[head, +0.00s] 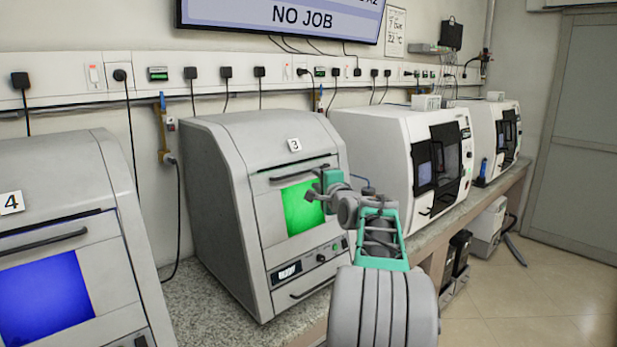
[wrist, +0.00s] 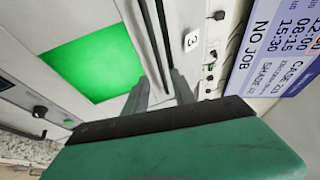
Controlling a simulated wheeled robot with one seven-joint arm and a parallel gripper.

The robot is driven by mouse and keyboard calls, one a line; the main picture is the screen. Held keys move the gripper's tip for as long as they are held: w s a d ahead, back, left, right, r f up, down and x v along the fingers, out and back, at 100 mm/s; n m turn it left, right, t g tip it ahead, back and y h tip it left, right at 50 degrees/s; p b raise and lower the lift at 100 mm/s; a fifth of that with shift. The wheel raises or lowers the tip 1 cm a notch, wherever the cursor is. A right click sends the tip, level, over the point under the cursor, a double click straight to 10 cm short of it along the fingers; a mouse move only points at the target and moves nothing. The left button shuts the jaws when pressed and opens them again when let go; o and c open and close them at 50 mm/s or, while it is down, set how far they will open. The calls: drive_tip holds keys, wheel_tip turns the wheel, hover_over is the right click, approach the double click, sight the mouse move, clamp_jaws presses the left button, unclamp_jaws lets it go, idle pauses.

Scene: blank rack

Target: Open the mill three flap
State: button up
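Mill three (head: 230,190) is a grey cabinet with a "3" label (head: 294,145) on its sloped top. Its front flap (head: 265,205) looks shut and has a bright green window (head: 300,210). A dark bar handle (head: 290,174) runs along the flap's upper edge. My gripper (head: 318,188) is in front of the flap's right part, near the handle. In the wrist view my two fingers (wrist: 163,90) stand apart, with the handle (wrist: 150,40) running toward the gap between them. I cannot tell whether they touch it. The green window also shows there (wrist: 92,62).
Mill four (head: 60,240), with a blue window, stands to the left. White machines (head: 385,150) stand on the bench to the right. A "NO JOB" screen (head: 290,15) hangs above. Floor (head: 510,290) is clear at the right.

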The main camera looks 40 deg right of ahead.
sight(307, 172)
drive_tip(key=p+x, duration=0.2)
drive_tip(key=x, duration=0.5)
drive_tip(key=shift+w, duration=0.35)
clamp_jaws()
drive_tip(key=shift+f, duration=0.1)
idle(0.9)
